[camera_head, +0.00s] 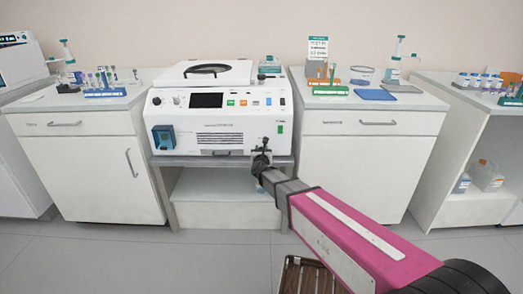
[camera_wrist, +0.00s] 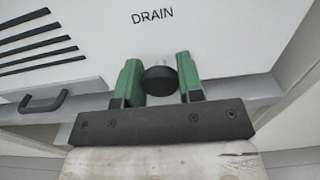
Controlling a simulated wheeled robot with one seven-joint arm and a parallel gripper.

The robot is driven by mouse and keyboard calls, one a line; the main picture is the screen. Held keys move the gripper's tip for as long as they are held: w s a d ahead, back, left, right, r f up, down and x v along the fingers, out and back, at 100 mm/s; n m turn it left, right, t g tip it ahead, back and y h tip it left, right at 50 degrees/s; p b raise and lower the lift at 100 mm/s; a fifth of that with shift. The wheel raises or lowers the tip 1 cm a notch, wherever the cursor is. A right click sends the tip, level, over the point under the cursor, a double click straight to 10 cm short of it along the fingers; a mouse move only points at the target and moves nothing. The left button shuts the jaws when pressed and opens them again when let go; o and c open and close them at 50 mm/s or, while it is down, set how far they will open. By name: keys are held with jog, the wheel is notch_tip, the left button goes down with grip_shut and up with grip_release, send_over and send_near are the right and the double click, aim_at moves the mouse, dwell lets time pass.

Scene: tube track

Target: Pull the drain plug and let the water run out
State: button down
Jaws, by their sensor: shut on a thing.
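The drain plug (camera_wrist: 160,80) is a round black knob with a pale stem behind it, under the word DRAIN on the white machine's front panel (camera_wrist: 215,25). My gripper (camera_wrist: 159,82) is shut on the plug, one green finger on each side. In the head view the white benchtop machine (camera_head: 200,124) has a dark screen and a lid on top. My gripper (camera_head: 261,150) is at the lower right of its front there, and the plug is hidden or too small to make out. No running water shows.
The machine stands on a grey stand (camera_head: 222,162) with an open lower shelf. White cabinets (camera_head: 92,165) and (camera_head: 368,160) flank it, with tube racks and bottles on top. A black handle (camera_wrist: 43,104) is left of my gripper in the wrist view.

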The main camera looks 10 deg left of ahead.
jog(key=c, duration=0.8)
grip_release()
jog(key=shift+s, duration=0.15)
jog(key=shift+o, duration=0.2)
jog(key=v, duration=1)
jog(key=shift+s+d, duration=0.25)
jog(key=shift+s, duration=0.1)
jog(key=d+f+n+g, duration=0.3)
jog(key=d+n+g, duration=0.2)
jog(key=d+n, duration=0.45)
jog(key=d+f+n+g, duration=0.4)
jog(key=d+n, duration=0.5)
jog(key=n, duration=0.2)
jog(key=s+d+f+n+g+h, duration=0.1)
jog(key=s+d+n+g, duration=0.3)
jog(key=d, duration=0.7)
jog(key=s+d+f+n+g+h, duration=0.1)
jog(key=s+d+n+g+h, duration=0.2)
jog(key=s+d+n, duration=0.5)
jog(key=d+n+g, duration=0.1)
jog(key=d, duration=0.3)
jog(key=shift+s+f+g, duration=0.25)
jog(key=shift+s+g, duration=0.05)
jog(key=shift+s, duration=0.1)
